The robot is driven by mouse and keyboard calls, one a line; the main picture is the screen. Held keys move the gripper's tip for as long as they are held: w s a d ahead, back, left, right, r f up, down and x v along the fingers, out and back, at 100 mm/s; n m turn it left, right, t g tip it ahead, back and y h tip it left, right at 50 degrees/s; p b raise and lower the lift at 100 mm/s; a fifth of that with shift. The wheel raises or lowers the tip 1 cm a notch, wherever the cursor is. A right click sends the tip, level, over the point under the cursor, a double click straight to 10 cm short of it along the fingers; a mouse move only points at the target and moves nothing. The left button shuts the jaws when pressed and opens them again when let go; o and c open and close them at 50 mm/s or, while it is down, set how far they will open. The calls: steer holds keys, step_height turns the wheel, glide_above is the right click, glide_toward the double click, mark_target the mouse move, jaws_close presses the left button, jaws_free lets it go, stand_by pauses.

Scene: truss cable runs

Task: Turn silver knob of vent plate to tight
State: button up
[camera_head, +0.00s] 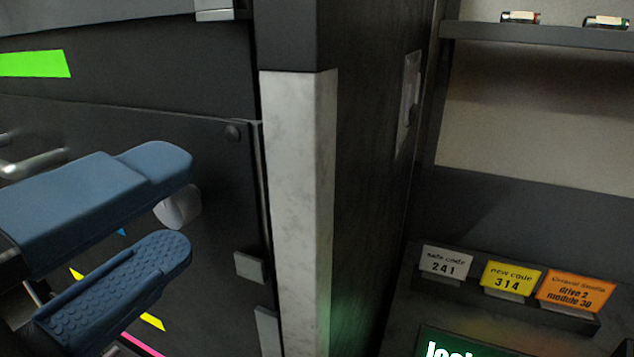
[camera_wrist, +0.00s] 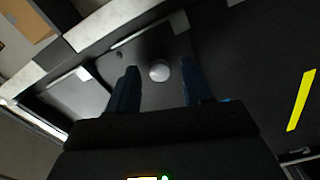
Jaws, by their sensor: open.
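A silver knob (camera_head: 180,207) sticks out from a dark vent plate (camera_head: 222,165) on the left, partly hidden behind my gripper's fingers. My gripper (camera_head: 190,205) has two blue fingers, one above the other in the head view, and it is open. In the wrist view the round knob (camera_wrist: 159,71) shows beyond and between the two blue fingertips (camera_wrist: 160,80), with dark space on each side of it. I cannot tell whether the fingers have reached around the knob. The knob's turn position cannot be read.
A pale corner strip (camera_head: 298,210) stands to the right of the plate. Green (camera_head: 35,64) and yellow (camera_wrist: 301,100) marks lie on the dark panel. A shelf with code cards (camera_head: 512,281) is at the right. A metal handle (camera_head: 35,162) is at the far left.

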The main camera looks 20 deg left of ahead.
steer(key=s+b, duration=0.1)
steer(key=s, duration=0.6)
steer(key=shift+s+a, duration=0.3)
